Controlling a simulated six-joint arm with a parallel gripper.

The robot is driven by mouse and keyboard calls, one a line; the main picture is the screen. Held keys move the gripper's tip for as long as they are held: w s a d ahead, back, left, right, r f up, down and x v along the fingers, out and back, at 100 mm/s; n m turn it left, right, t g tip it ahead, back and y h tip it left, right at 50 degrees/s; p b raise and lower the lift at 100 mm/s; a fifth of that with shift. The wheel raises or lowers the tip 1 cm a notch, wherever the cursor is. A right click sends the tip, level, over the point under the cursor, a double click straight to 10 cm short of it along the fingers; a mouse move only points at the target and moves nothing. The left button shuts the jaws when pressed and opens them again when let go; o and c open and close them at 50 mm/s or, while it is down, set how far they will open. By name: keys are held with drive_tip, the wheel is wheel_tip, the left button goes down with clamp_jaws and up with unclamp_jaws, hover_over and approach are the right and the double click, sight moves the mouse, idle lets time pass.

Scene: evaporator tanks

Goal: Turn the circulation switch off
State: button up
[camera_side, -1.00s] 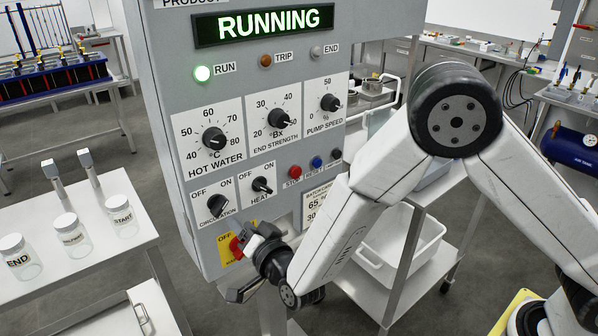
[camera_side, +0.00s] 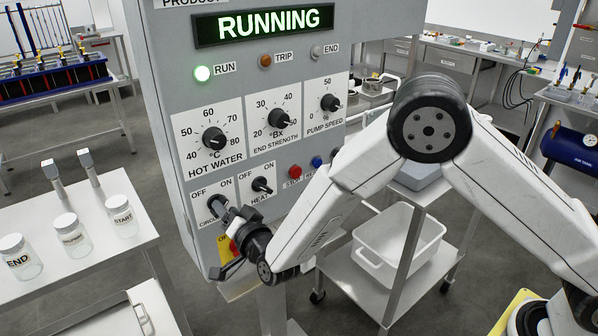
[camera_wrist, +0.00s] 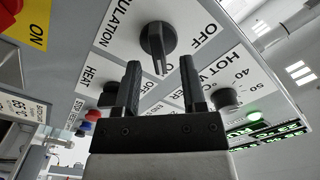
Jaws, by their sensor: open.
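The circulation switch is a dark rotary knob (camera_side: 217,202) on the grey panel's lower left, partly hidden by a finger of my gripper (camera_side: 221,241). In the wrist view the knob (camera_wrist: 156,40) lies just ahead of my open fingers (camera_wrist: 160,64), roughly centred between their tips. Its grip bar points down that picture, towards the gap between the fingers. The OFF print shows to its right; the ON print is partly hidden behind the fingers. No contact can be made out. The display (camera_side: 265,23) reads RUNNING and the RUN lamp (camera_side: 203,73) glows green.
The heat switch (camera_side: 262,185) is just right of the circulation switch, with the hot water knob (camera_side: 214,138) above. A red switch on a yellow plate (camera_wrist: 12,8) is close by, below circulation. Stop and reset buttons are to the right. Jars stand on the left table (camera_side: 105,262).

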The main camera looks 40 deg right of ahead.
drive_tip(key=shift+w, duration=0.85)
clamp_jaws()
drive_tip(key=shift+n, duration=0.4)
drive_tip(key=n, duration=1.1)
drive_tip(key=a+n, duration=0.1)
drive_tip(key=n, duration=0.5)
